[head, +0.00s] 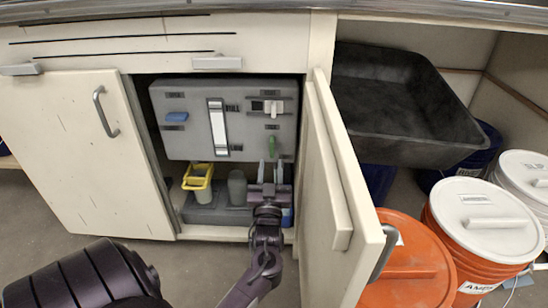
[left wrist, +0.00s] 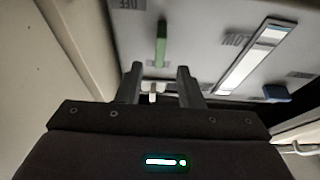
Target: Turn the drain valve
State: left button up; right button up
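A grey panel (head: 187,143) inside the open cabinet carries the controls. A green lever (head: 273,147) hangs upright at its lower right; it also shows in the left wrist view (left wrist: 161,42). The labels are too small to confirm which control is the drain valve. My left gripper (head: 270,173) is in the cabinet opening, just below the green lever in the head view. Its two fingers are apart with nothing held between them. In the left wrist view the gripper (left wrist: 159,78) points at the panel, and the green lever appears beyond the fingertips. My right gripper is not in view.
The panel also has a white slider (head: 218,127), a blue switch (head: 177,117) and a white toggle (head: 273,107). Below are a yellow bucket (head: 198,183) and a grey cylinder (head: 237,187). The open cabinet door (head: 325,200) stands close on the right. Orange buckets (head: 408,270) stand beyond it.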

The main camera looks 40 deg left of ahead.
aim_at(272, 150)
pick_arm(q)
jog(key=b+x, duration=0.1)
jog(key=x, duration=0.4)
jog(key=shift+w+a+b, duration=0.25)
jog(key=shift+w+b, duration=0.05)
jog(key=shift+b, duration=0.05)
grip_shut()
